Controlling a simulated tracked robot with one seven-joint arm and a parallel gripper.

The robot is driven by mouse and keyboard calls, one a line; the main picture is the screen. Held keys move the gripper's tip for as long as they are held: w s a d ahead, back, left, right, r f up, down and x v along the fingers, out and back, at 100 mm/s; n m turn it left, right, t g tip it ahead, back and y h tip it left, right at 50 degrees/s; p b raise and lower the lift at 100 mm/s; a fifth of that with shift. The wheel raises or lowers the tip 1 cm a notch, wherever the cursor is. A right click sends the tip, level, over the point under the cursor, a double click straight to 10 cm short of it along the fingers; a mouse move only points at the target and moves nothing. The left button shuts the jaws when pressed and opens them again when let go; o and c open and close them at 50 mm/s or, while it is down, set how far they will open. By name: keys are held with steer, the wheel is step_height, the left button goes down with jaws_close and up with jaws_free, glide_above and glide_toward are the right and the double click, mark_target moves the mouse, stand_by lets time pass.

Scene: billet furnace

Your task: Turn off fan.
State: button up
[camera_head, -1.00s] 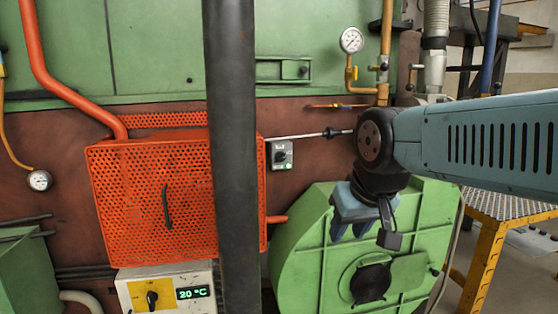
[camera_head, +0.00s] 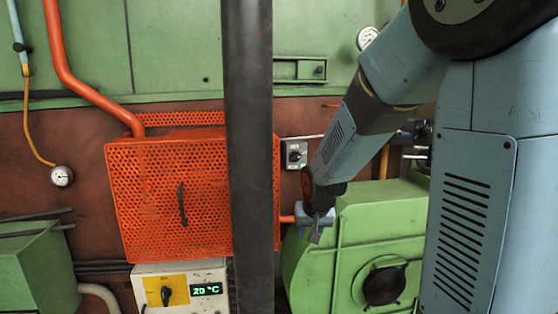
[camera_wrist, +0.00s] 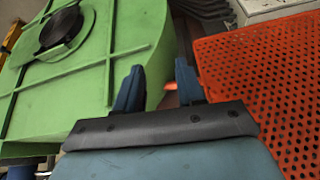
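A green round-cased fan (camera_head: 352,240) stands at the lower right in the head view, partly hidden by my arm; its casing also fills the left of the wrist view (camera_wrist: 85,85). A small grey switch box (camera_head: 295,153) with a black rotary knob and a greenish light below it is on the brown wall, above the fan's left edge. My gripper (camera_head: 312,228) is below and slightly right of this box, by the fan's upper left corner. In the wrist view its two blue fingers (camera_wrist: 158,85) stand apart with nothing between them. The switch box is not identifiable there.
An orange perforated guard (camera_head: 180,195) is left of the switch, also at right in the wrist view (camera_wrist: 265,90). A dark vertical post (camera_head: 250,150) stands in front of it. Below is a control box (camera_head: 182,285) with a knob and "20 °C" display. An orange pipe runs near my gripper.

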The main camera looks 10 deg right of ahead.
steer(key=w+f+m+t+y, duration=0.1)
steer(key=w+f+y, duration=0.1)
steer(key=w, duration=0.3)
steer(key=m+t+y, duration=0.4)
steer(key=m+t, duration=0.2)
steer(key=t, duration=0.2)
glide_toward(297, 158)
steer(key=shift+x, duration=4.35)
steer(key=shift+f, duration=0.1)
steer(key=shift+c, duration=0.3)
